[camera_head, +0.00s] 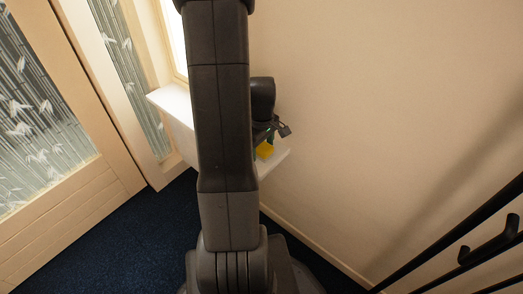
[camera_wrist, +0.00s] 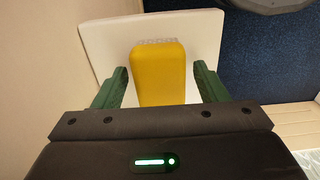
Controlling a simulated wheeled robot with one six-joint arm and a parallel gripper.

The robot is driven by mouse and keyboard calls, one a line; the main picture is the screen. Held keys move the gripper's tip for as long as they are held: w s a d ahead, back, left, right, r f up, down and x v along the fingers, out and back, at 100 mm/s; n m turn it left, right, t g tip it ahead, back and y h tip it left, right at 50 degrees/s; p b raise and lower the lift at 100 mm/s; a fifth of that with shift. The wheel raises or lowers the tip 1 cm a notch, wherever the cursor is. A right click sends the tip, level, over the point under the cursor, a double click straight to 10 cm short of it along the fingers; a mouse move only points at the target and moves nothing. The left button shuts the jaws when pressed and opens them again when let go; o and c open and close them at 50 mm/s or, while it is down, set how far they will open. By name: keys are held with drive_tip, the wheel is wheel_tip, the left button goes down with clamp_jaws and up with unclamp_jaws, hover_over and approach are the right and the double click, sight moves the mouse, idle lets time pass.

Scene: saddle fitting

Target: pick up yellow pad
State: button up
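The yellow pad (camera_wrist: 161,72) lies on a white board-like surface (camera_wrist: 100,38) in the wrist view. It is a rounded block, with its near end hidden by my gripper's body. My gripper (camera_wrist: 160,80) is open, with one green finger on each side of the pad. A gap shows between each finger and the pad. In the head view the pad (camera_head: 265,151) shows as a small yellow patch below my gripper (camera_head: 268,138), partly hidden by my arm. The white surface also shows there as a shelf (camera_head: 274,166).
A cream wall (camera_head: 390,120) stands close to the right of the shelf. A door with patterned glass (camera_head: 35,120) is on the left. Dark blue carpet (camera_head: 125,235) lies below. Black rails (camera_head: 470,250) cross the lower right corner.

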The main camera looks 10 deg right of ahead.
sight(262, 145)
drive_tip(key=c, duration=0.9)
drive_tip(key=shift+o, duration=0.2)
wheel_tip(262, 145, up, 10)
drive_tip(key=p, duration=0.3)
drive_tip(key=o, duration=0.5)
drive_tip(key=shift+c, duration=0.2)
drive_tip(key=c, duration=0.3)
drive_tip(key=shift+w+a, duration=0.1)
drive_tip(key=shift+c, duration=0.2)
